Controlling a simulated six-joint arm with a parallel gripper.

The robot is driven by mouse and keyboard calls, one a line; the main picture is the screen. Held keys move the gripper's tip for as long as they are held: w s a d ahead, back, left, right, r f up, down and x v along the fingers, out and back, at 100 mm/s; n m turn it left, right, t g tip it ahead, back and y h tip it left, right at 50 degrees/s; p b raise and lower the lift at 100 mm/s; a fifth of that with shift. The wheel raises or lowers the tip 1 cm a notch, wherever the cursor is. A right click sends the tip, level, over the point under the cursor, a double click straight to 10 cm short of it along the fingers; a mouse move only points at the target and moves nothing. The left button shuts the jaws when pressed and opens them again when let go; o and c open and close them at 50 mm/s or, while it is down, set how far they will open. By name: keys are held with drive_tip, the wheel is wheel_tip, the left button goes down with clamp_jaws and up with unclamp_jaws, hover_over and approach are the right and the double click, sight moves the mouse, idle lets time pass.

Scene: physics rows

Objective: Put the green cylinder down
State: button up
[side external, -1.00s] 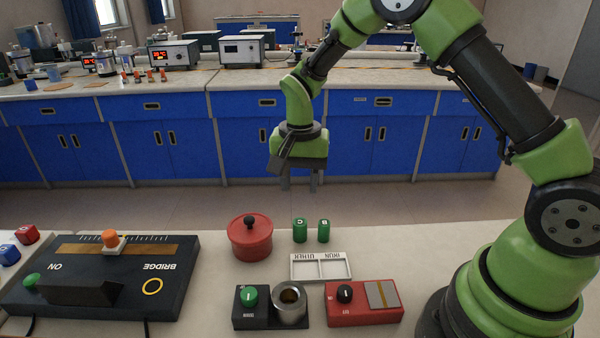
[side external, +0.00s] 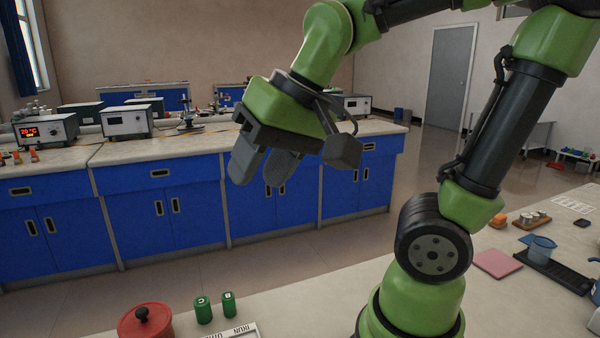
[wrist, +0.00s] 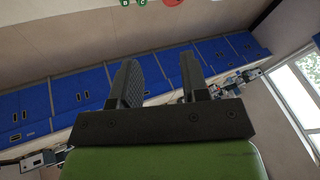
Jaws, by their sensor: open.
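Two green cylinders stand upright on the near bench in the side external view: one marked C (side external: 203,311) and one marked B (side external: 229,306). They are apart from each other. They also show small at the top of the wrist view, as B (wrist: 125,2) and C (wrist: 143,2). My gripper (side external: 257,180) is open and empty, raised high above the bench and tilted. Its two fingers (wrist: 159,82) show in the wrist view with nothing between them.
A red lidded pot (side external: 146,323) stands left of the cylinders. Bench around the cylinders' right is clear.

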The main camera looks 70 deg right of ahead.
drive_tip(key=shift+n+t, duration=0.8)
drive_tip(key=s, duration=0.5)
drive_tip(key=shift+s+a, duration=0.1)
drive_tip(key=shift+a, duration=0.2)
drive_tip(key=shift+o, duration=1.4)
